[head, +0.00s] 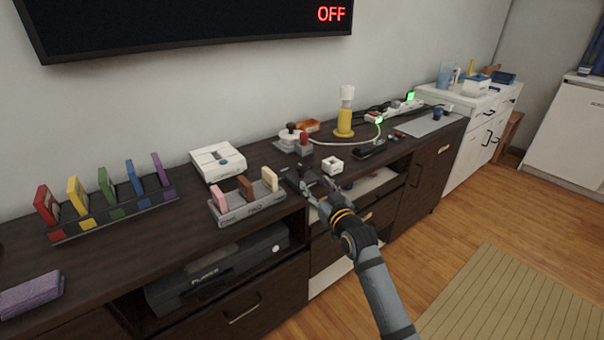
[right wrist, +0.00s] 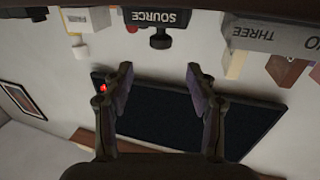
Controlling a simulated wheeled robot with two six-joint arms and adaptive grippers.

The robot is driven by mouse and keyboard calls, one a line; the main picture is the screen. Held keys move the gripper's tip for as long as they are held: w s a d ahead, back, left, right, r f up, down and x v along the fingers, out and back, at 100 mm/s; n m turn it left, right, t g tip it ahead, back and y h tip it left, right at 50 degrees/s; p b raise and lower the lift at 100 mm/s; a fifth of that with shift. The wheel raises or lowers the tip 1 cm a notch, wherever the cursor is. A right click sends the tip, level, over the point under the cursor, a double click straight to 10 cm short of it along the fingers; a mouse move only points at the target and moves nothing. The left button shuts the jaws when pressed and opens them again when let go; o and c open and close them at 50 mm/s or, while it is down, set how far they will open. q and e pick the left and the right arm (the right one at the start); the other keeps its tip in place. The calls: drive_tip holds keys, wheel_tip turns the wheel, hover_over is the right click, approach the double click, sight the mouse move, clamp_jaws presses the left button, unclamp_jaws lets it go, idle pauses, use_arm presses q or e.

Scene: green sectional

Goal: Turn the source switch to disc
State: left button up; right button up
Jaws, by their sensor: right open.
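The source switch, a small dark box lettered SOURCE (right wrist: 157,18) with a black knob (right wrist: 160,39), shows upside down in the right wrist view. In the head view it seems to be the dark shape at my right gripper, mostly hidden by it. I cannot tell which setting the knob points to. My right gripper (head: 308,184) is over the front edge of the dark cabinet top. Its two fingers (right wrist: 159,84) are open and empty, with the knob above the gap between them in the wrist picture, apart from them. My left gripper is not in view.
A wall screen (head: 190,28) reads OFF in red. A grey tray (head: 250,210) with several blocks stands left of my gripper; a small white box (head: 332,166) stands right. Further off are a white device (head: 217,160), a yellow lamp (head: 345,115) and cables. Cabinet top has clear patches at left.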

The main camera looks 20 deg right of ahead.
sight(304, 170)
drive_tip(key=w, duration=0.3)
drive_tip(key=w+b, duration=0.1)
drive_tip(key=w, duration=0.2)
drive_tip(key=w+a+b, duration=0.1)
drive_tip(key=w, duration=0.2)
drive_tip(key=shift+w, duration=0.45)
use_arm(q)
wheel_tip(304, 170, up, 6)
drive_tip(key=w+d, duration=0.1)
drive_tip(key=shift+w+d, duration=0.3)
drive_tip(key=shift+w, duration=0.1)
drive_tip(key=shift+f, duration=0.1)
use_arm(e)
drive_tip(key=c, duration=1.2)
